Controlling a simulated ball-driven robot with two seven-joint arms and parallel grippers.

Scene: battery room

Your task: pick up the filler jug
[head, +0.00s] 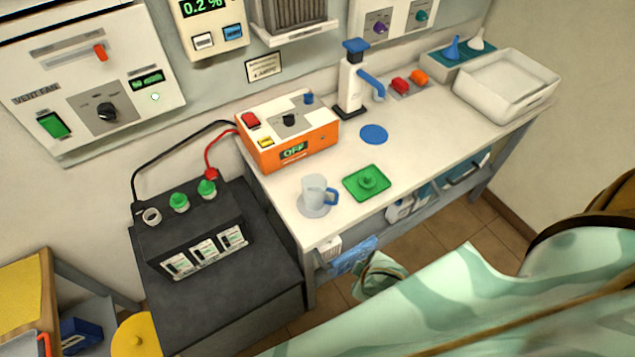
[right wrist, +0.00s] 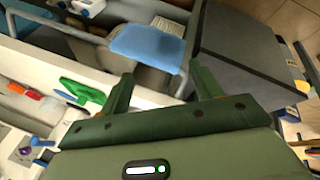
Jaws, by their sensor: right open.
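The filler jug (head: 314,192) is a pale, see-through jug with a blue handle on its right side. In the head view it stands upright on a round grey saucer-like base (head: 312,209) near the front left corner of the white bench. I cannot make it out clearly in the right wrist view. My right gripper (right wrist: 168,82) has its two green fingers spread wide, with nothing held between them. In the head view my pale green sleeved right arm comes in from the right, its end in front of and below the bench edge. My left gripper is not in view.
A green square tray (head: 367,183) lies right of the jug. An orange charger (head: 288,134) stands behind it. A black battery (head: 203,230) with green caps is at the left. A white dispenser (head: 351,82) and basin (head: 507,82) stand farther back. A blue cloth (right wrist: 146,43) hangs below the bench.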

